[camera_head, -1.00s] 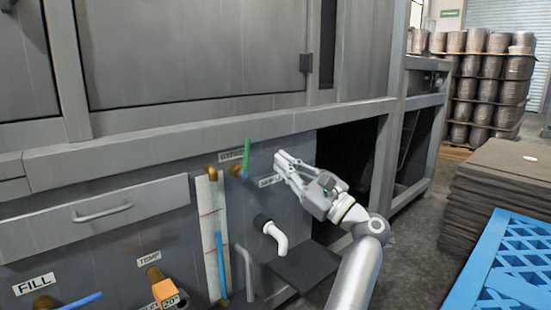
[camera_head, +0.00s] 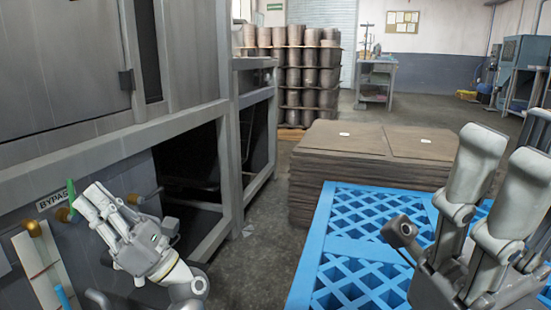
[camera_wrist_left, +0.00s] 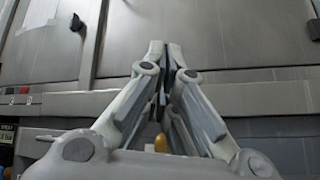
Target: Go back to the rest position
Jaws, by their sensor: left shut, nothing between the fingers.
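My left gripper (camera_head: 82,202) is at the lower left of the head view, in front of the grey machine's lower panel. It is shut and empty. In the left wrist view its fingertips (camera_wrist_left: 164,52) meet in front of the machine's grey front. A green valve handle (camera_head: 71,194) beside the BYPASS label (camera_head: 52,200) shows just behind its fingertips; I cannot tell if they touch. My right gripper (camera_head: 503,160) is at the right edge, raised in front of the blue pallet; how far its fingers are apart is unclear.
A blue lattice pallet (camera_head: 345,245) fills the lower middle and right. A stack of brown sheets (camera_head: 345,150) stands behind it. Stacked pots (camera_head: 310,72) and a workbench (camera_head: 378,78) stand further back.

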